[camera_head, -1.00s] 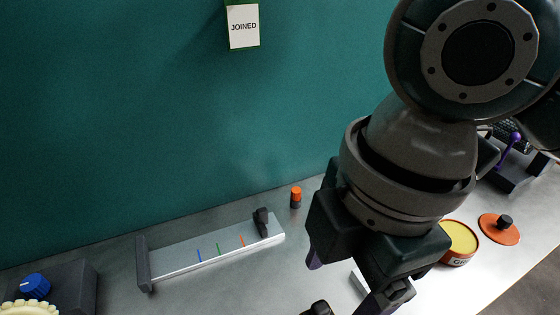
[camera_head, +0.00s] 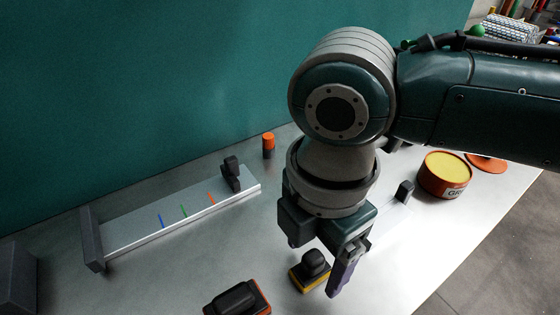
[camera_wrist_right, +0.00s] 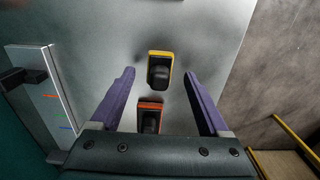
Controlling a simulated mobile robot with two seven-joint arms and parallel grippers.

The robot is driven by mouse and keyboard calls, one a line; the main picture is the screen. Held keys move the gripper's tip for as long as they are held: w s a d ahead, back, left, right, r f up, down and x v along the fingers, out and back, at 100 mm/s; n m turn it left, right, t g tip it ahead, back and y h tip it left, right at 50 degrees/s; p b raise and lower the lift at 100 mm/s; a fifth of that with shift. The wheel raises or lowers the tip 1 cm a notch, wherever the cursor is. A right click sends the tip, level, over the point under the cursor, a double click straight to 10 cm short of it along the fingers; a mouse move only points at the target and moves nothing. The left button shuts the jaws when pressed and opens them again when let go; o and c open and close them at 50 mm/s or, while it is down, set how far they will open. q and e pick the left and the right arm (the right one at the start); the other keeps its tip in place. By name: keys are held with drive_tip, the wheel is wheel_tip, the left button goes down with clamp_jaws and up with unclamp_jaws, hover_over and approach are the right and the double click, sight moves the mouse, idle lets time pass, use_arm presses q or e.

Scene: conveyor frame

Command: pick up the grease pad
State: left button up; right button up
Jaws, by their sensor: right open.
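Two pads with black grips lie on the metal bench. The yellow-edged pad (camera_head: 298,283) is below my right gripper (camera_head: 320,250), and the orange-edged pad (camera_head: 262,297) is nearer the bottom edge. I cannot tell from any label which is the grease pad. In the right wrist view, the purple fingers of my right gripper (camera_wrist_right: 159,75) are apart, with nothing between them held. The yellow-edged pad (camera_wrist_right: 151,54) shows just beyond the fingertips, and the orange-edged pad (camera_wrist_right: 141,104) shows nearer the palm, partly hidden by it. My left gripper is not in view.
An open orange tin (camera_head: 445,190) with yellow contents and partial lettering stands right of my arm, beside its orange lid (camera_head: 487,163). A metal rail (camera_head: 190,215) with coloured marks lies left. A small orange-topped cylinder (camera_head: 268,145) stands behind it. The bench edge is at right.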

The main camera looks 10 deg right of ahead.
drive_tip(key=shift+f, duration=0.45)
clamp_jaws()
idle(0.3)
